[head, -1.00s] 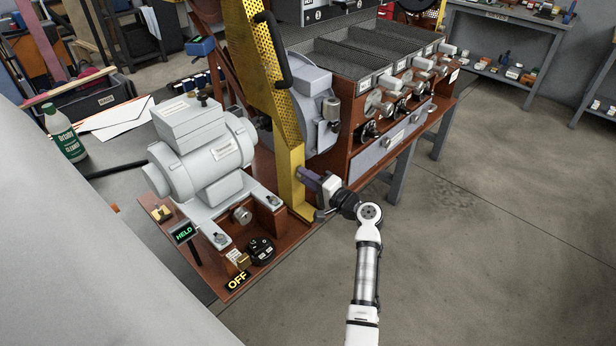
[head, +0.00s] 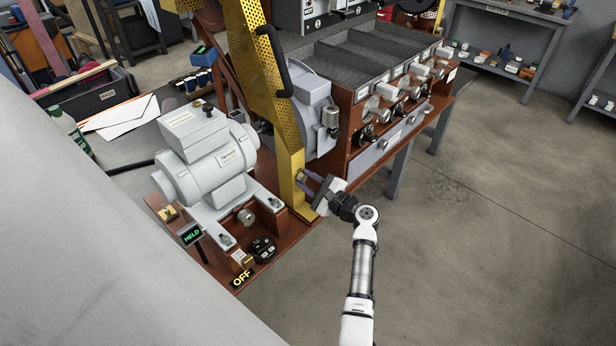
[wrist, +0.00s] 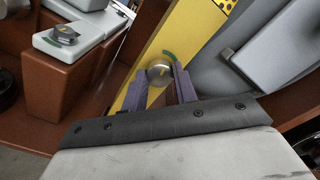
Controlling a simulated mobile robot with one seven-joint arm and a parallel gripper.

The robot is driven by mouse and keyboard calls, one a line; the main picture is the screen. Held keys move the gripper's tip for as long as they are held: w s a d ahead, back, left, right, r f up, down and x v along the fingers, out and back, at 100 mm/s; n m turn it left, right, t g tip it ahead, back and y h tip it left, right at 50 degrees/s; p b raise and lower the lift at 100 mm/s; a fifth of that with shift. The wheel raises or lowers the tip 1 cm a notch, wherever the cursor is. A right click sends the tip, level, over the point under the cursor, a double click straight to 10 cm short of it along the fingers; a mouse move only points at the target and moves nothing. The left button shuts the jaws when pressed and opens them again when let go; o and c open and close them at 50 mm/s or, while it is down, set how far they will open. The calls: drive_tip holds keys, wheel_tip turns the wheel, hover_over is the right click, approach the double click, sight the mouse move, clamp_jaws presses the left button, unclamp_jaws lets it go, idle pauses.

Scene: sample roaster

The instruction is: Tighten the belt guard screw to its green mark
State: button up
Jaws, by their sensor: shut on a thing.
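The yellow belt guard (head: 288,165) stands upright beside the grey motor, and its lower post also shows in the wrist view (wrist: 182,35). The belt guard screw (wrist: 158,72) is a round metal head with a small yellow mark, set in the post. A green mark (wrist: 168,54) curves on the post just above the head; whether the yellow mark lines up with it is not clear. My gripper (wrist: 159,70) is shut on the screw head, with one purple finger on each side. In the head view my gripper (head: 307,184) reaches the post's lower end; the screw is hardly visible there.
The grey motor (head: 208,160) sits left of the guard on a brown base. A HELD display (head: 191,235), a black knob (head: 263,249) and an OFF label (head: 242,278) are in front. The roaster bench (head: 375,110) is behind right. Floor on the right is clear.

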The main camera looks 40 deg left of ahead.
drive_tip(key=shift+m+p, duration=0.7)
drive_tip(key=shift+m, duration=0.5)
drive_tip(key=o, duration=1)
drive_tip(key=shift+c, duration=0.2)
drive_tip(key=s+d+b, duration=0.1)
drive_tip(key=d+b, duration=0.2)
drive_tip(key=d, duration=1)
drive_tip(key=shift+d, duration=0.4)
